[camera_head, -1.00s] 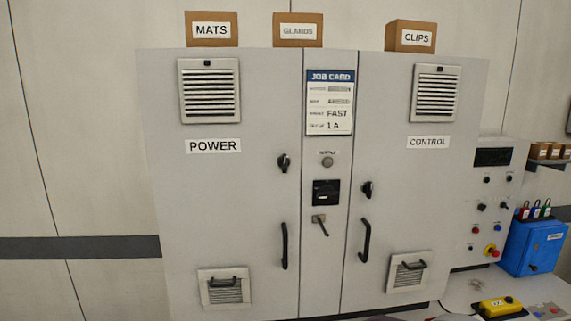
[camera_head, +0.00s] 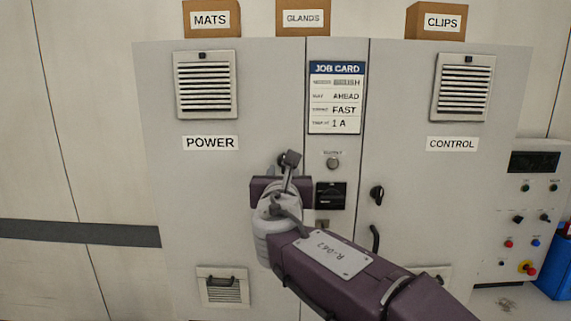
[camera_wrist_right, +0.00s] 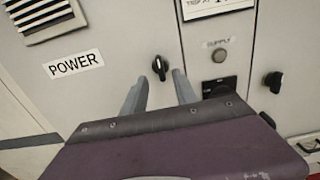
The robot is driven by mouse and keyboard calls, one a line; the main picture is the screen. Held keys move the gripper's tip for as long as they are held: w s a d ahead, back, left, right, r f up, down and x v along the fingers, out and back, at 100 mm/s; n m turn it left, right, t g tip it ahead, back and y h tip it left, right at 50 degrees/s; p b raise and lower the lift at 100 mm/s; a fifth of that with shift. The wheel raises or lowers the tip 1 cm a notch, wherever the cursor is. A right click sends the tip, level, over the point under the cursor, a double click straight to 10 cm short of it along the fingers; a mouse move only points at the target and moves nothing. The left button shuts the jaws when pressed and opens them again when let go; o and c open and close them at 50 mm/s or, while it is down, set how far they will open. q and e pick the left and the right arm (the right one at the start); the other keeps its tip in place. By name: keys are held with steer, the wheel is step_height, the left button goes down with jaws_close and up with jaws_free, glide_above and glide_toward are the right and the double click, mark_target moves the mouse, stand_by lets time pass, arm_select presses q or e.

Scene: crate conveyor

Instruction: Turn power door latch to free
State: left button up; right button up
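The power door latch (camera_wrist_right: 159,66) is a small black knob on the grey door marked POWER. In the right wrist view it shows upright, just beyond and between my right gripper's two fingers. My right gripper (camera_wrist_right: 160,88) is open, with a gap between the fingers and nothing in it. In the head view my right gripper (camera_head: 289,160) reaches up in front of the latch, which is mostly hidden behind it. Whether a finger touches the latch I cannot tell. My left gripper is not in view.
The control door latch (camera_head: 377,195) is on the right door. Between the doors are a black rotary switch (camera_head: 330,195), a supply button (camera_head: 333,163) and a job card (camera_head: 336,97). Boxes stand on top of the cabinet (camera_head: 160,190). A control panel (camera_head: 527,210) is at the right.

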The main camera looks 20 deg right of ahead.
steer(key=p+x, duration=0.1)
steer(key=x, duration=0.5)
steer(key=shift+w, duration=0.35)
steer(key=shift+d+f, duration=0.1)
steer(key=shift+c, duration=0.3)
jaws_close()
